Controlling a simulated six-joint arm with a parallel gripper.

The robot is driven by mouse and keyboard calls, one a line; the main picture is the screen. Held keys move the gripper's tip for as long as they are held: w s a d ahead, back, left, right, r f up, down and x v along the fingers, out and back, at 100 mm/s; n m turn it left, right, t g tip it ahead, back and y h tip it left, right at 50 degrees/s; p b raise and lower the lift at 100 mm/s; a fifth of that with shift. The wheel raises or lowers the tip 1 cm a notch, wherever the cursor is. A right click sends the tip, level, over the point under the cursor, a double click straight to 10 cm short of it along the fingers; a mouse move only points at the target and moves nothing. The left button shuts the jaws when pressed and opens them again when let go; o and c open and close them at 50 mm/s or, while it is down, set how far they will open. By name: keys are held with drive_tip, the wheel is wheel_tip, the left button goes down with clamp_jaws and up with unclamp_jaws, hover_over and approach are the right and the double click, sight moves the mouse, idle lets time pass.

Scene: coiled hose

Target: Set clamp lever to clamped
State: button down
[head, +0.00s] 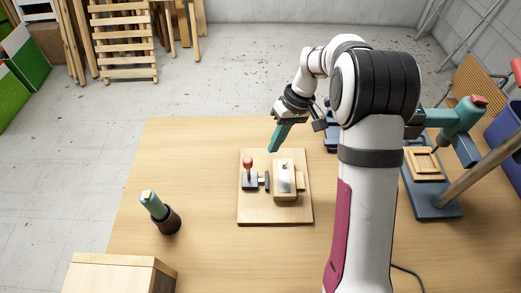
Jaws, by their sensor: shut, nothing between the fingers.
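The toggle clamp (249,182) is a small grey body on a light wooden board (262,214) on the table. Its lever has a red knob (247,162) and looks roughly upright. The clamp's dark pad (267,182) points right, toward a wooden block (285,194) with a metal piece (285,177) on it. A narrow gap seems to show between pad and block. My gripper (273,149), with teal fingers, is shut and empty. It hangs above the board's back edge, up and right of the red knob in the picture, apart from it.
A dark holder (168,222) with a teal-handled tool stands at left. A wooden box (120,276) is at the front left. A teal press-like device (455,122) on a blue-grey base stands at right, beyond my arm.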

sight(246, 158)
drive_tip(key=shift+s+a+f, duration=0.15)
drive_tip(key=shift+s+a, duration=0.15)
drive_tip(key=shift+a, duration=0.35)
drive_tip(key=shift+s+a+f, duration=0.2)
drive_tip(key=shift+s+a, duration=0.15)
drive_tip(key=shift+a, duration=0.25)
drive_tip(key=shift+s+a+f, duration=0.15)
drive_tip(key=shift+s+a, duration=0.15)
drive_tip(key=shift+a, duration=0.35)
drive_tip(key=shift+a, duration=0.1)
drive_tip(key=shift+a+r+h, duration=0.1)
drive_tip(key=shift+a+h, duration=0.15)
drive_tip(key=shift+h, duration=0.25)
drive_tip(key=shift+a, duration=0.1)
drive_tip(key=shift+a+r+h, duration=0.15)
drive_tip(key=shift+a+h, duration=1.2)
drive_tip(key=shift+h, duration=0.05)
drive_tip(key=shift+a+f+h, duration=0.55)
drive_tip(key=shift+a+f, duration=0.3)
drive_tip(key=shift+a, duration=0.6)
drive_tip(key=shift+a+f+h, duration=0.6)
drive_tip(key=shift+a+f, duration=0.2)
drive_tip(key=shift+a, duration=0.7)
drive_tip(key=shift+a+f+h, duration=0.55)
drive_tip(key=shift+a+f, duration=0.3)
drive_tip(key=shift+a, duration=0.6)
drive_tip(key=shift+s, duration=0.15)
